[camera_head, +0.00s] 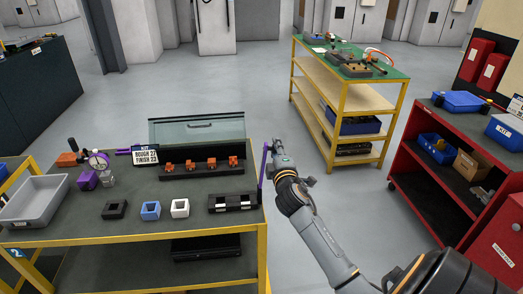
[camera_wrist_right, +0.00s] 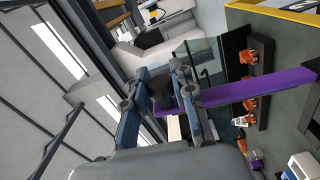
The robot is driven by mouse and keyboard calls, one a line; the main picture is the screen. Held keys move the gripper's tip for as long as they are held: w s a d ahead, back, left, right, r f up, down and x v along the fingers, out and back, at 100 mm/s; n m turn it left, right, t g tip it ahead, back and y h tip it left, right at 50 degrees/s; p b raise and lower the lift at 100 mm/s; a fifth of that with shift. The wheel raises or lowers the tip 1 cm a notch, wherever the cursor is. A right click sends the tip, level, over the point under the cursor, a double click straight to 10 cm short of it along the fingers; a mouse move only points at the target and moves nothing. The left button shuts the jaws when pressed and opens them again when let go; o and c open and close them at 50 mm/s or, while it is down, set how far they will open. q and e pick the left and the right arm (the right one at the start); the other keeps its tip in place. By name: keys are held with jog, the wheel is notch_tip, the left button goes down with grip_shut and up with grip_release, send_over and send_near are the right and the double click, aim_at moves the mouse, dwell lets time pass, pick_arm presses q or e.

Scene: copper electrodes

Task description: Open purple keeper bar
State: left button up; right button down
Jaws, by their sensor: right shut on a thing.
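The purple keeper bar (camera_head: 262,172) stands upright at the right edge of the green-topped bench, beside a black holder (camera_head: 232,203) with pale slots. My right gripper (camera_head: 274,149) is at the bar's upper end and shut on it. In the right wrist view, the purple bar (camera_wrist_right: 250,92) runs from the right edge to between the fingers of my right gripper (camera_wrist_right: 161,80). The fingers partly hide its end. A black rack (camera_head: 202,172) with several orange-topped pieces stands behind the holder. My left gripper is not in view.
A glass-fronted case (camera_head: 197,131) stands at the bench's back. Black (camera_head: 115,209), blue (camera_head: 151,210) and white (camera_head: 180,208) square blocks sit in front. A grey tray (camera_head: 33,201) is at left. Open floor lies between the bench, yellow shelf (camera_head: 344,95) and red cart (camera_head: 447,180).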

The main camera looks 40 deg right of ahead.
jog(key=s+d+f+m+b, duration=0.1)
jog(key=s+d+f+m, duration=0.2)
jog(key=d+m, duration=0.1)
jog(key=shift+d+f+m, duration=0.2)
jog(key=shift+d+m, duration=0.2)
jog(key=shift+d, duration=0.2)
jog(key=c, duration=1.1)
grip_release()
jog(key=shift+o, duration=0.2)
jog(key=shift+s, duration=0.1)
jog(key=v, duration=1.2)
jog(key=shift+d+f, duration=0.1)
